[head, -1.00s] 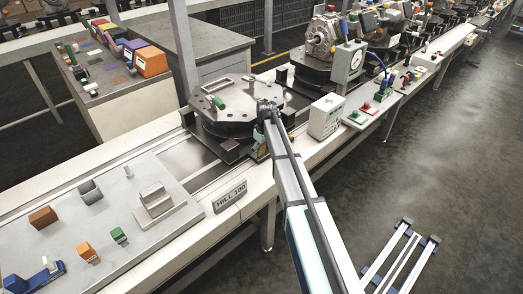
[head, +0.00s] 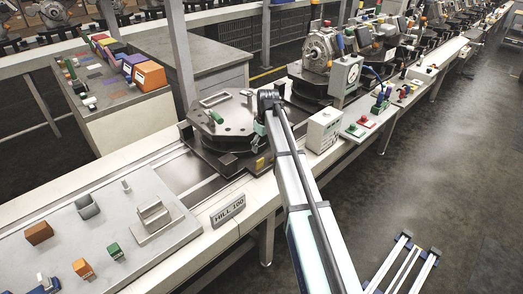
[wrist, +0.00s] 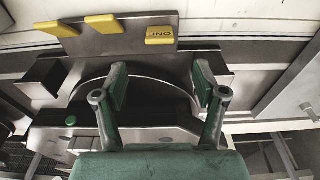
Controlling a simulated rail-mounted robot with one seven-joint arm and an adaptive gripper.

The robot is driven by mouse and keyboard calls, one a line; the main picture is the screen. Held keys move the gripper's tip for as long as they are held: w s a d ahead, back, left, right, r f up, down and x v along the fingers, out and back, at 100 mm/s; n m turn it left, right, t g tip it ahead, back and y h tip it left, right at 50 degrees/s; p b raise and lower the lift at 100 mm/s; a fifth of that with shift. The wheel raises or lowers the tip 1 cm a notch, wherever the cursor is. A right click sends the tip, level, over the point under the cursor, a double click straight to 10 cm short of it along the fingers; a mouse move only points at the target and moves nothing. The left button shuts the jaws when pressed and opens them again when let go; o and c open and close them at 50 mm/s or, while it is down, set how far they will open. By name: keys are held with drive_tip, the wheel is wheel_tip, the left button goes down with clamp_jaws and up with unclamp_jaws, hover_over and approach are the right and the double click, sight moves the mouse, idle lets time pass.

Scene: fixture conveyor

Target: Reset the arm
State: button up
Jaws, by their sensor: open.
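My gripper (wrist: 160,95) is open and empty in the wrist view, its two green-padded fingers spread apart. It is over the front edge of the dark fixture (head: 222,125) on the conveyor, with a curved plate edge showing between the fingers. In the head view my arm reaches up from the lower right to the fixture's right side, and the gripper itself is mostly hidden behind the arm's end. In the wrist view, several yellow pieces (wrist: 163,35), one marked ONE, sit on the fixture's plate beyond the fingers.
A white control box (head: 324,131) stands right of the arm. The MILL 100 sign (head: 228,209) is on the conveyor's front edge. A grey tray (head: 190,226) with several coloured blocks lies at left. A second fixture with a round machine part (head: 318,50) stands behind.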

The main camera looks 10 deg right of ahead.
drive_tip(key=shift+r, duration=0.1)
idle(0.3)
drive_tip(key=s+f+m+g, duration=0.2)
drive_tip(key=s+f, duration=1.2)
drive_tip(key=s, duration=0.7)
drive_tip(key=s+f+m+g, duration=0.2)
drive_tip(key=s+f, duration=1.1)
drive_tip(key=s, duration=0.8)
drive_tip(key=s+f+m+g, duration=0.2)
drive_tip(key=s+f+g, duration=0.2)
drive_tip(key=s+f, duration=1)
drive_tip(key=s, duration=0.7)
drive_tip(key=shift+d+f+m+h, duration=0.3)
drive_tip(key=shift+d+m+h, duration=0.1)
